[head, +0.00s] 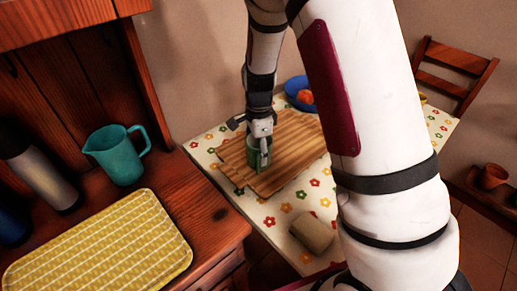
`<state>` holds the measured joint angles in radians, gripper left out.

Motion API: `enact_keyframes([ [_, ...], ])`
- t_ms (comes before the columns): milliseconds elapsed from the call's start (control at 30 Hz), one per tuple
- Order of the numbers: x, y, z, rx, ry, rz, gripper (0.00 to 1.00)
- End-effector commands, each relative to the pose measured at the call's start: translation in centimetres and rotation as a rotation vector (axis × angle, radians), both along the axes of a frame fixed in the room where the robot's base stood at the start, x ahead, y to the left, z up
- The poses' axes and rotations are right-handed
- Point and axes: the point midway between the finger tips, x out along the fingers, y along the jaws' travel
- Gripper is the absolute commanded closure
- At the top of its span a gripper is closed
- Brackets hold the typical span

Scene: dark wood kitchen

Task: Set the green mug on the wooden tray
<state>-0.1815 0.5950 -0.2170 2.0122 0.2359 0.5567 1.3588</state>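The wooden tray (300,134) is a striped wood board lying on the table with the flowered cloth. The green mug (254,162) appears upright at the left part of the tray, partly hidden by my gripper. I cannot tell whether its base touches the tray or is a little above it. My gripper (262,150) points down at the mug, with a finger in front of it. Whether the fingers press on the mug or stand apart from it is too small to tell.
A blue bowl (292,88) with orange fruit stands behind the tray. A beige block-like item (312,232) lies on the flowered cloth (273,215) in front. The wooden counter at left holds a teal pitcher (118,160), a grey flask (42,178) and a yellow woven tray (100,250).

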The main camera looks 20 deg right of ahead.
Motion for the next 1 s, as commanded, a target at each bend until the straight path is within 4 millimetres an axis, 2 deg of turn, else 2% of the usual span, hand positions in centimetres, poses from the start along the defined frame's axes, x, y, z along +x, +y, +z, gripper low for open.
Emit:
enact_keyframes([
  [133,0.0,0.0,-0.3,0.0,0.0,0.0,0.78],
  [167,0.0,0.0,-0.3,0.0,0.001,0.0,0.36],
  [233,0.0,0.0,-0.3,0.0,0.001,0.001,0.2],
  [267,0.0,0.0,-0.3,0.0,0.001,0.001,0.18],
  [667,0.0,0.0,0.3,0.0,-0.001,0.001,0.18],
  [767,0.0,0.1,1.6,0.0,-0.003,0.002,0.18],
  [1000,0.1,0.0,6.5,0.0,-0.005,0.002,0.18],
])
